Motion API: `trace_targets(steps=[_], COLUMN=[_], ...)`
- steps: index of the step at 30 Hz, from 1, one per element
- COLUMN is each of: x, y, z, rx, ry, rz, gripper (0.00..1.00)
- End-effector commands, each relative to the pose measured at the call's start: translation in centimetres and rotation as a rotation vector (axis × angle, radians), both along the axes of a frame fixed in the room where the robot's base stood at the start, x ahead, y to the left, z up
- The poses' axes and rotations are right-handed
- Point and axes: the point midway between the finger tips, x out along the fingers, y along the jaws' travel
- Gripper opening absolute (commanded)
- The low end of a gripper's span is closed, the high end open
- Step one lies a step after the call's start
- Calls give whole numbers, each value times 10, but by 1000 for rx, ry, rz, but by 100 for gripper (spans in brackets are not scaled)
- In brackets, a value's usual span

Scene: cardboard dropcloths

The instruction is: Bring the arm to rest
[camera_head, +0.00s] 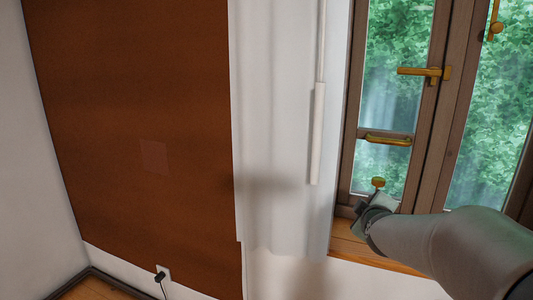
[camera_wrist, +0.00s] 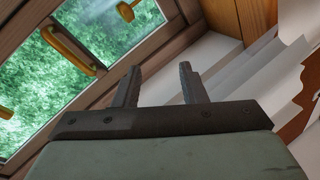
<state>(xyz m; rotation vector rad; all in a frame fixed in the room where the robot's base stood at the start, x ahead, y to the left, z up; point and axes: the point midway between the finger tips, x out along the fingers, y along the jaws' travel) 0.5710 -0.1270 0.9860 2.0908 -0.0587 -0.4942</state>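My gripper (camera_wrist: 158,78) shows in the wrist view with its two dark fingers apart and nothing between them. In the head view my arm reaches in from the lower right, and my gripper (camera_head: 374,200) is near the lower part of the brown-framed window (camera_head: 344,165). The fingers are hard to make out there. A small round brass knob (camera_head: 378,182) shows just above my gripper in the head view. Whether the two touch cannot be told.
Brass handles (camera_head: 425,72) (camera_head: 388,140) stand out from the window frame. A white curtain (camera_head: 275,130) with a hanging rod (camera_head: 317,135) is left of my gripper. A wooden sill (camera_head: 345,244) lies below. A brown panel (camera_head: 140,120) covers the left wall, with a plugged outlet (camera_head: 163,272) below.

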Motion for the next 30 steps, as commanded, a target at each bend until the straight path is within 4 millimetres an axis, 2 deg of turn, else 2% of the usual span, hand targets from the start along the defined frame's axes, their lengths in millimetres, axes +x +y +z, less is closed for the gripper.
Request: trace_targets(steps=[1, 3, 5, 7, 9, 12, 15, 18, 20, 30], x=[-24, -64, -102, -149, -194, -249, -286, -306, -311, -312], y=[20, 54, 80, 104, 120, 132, 136, 137, 137, 138], z=[9, -6, -14, -18, -19, -18, -17, -17, -18, -20], rx=[175, 398, 542, 661, 733, 777, 780, 777, 773, 773], ry=[108, 280, 425, 585, 723, 868, 953, 990, 1001, 1003], rz=[5, -16, -62, -147, -255, -419, -552, -631, -651, -657], gripper=[38, 38, 38, 38, 38, 38, 38, 38, 38, 38])
